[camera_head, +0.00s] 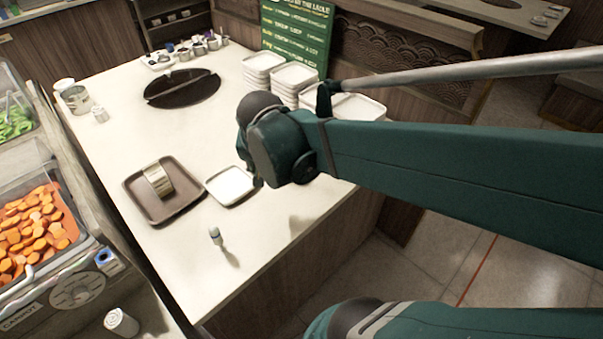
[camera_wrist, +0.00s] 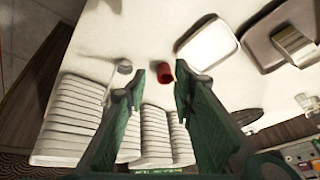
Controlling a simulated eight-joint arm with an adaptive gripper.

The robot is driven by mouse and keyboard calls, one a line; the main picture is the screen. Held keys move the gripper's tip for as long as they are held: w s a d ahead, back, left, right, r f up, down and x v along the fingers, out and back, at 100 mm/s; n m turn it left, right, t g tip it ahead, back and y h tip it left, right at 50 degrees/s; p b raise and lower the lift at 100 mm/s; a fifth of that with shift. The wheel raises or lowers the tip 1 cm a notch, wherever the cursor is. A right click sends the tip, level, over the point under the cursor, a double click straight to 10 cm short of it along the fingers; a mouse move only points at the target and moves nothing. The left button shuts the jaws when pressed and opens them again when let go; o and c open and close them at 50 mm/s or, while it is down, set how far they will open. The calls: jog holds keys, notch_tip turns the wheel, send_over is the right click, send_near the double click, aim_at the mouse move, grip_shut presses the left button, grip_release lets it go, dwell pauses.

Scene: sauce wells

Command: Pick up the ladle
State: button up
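I cannot make out a ladle for certain in either view. A thin pale handle (camera_head: 27,274) shows at the carrot bin (camera_head: 72,200) on the left of the head view, but I cannot tell what it belongs to. My gripper is open in the wrist view (camera_wrist: 160,78), with its two green fingers apart and nothing held between them. A small red object (camera_wrist: 164,74) shows beyond the gap, near the fingertips. In the head view my gripper is mostly hidden by my arm, above the counter's right side.
Stacked white plates (camera_head: 294,75) stand at the back right, beside a green sign (camera_head: 297,30). A small shaker (camera_head: 215,236) stands near the front. A dark split disc (camera_head: 182,88) lies farther back.

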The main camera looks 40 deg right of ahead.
jog(key=s+d+m+g+h+p, duration=0.1)
jog(key=d+m+g+p, duration=0.2)
jog(key=d+m+p, duration=0.3)
jog(key=d+m, duration=0.3)
jog(key=d, duration=0.4)
jog(key=shift+s+d+r+h, duration=0.3)
jog(key=shift+s+d, duration=0.1)
jog(key=shift+x, duration=1.3)
jog(key=shift+b+x, duration=0.85)
jog(key=shift+x, duration=1.75)
jog(key=shift+a, duration=0.1)
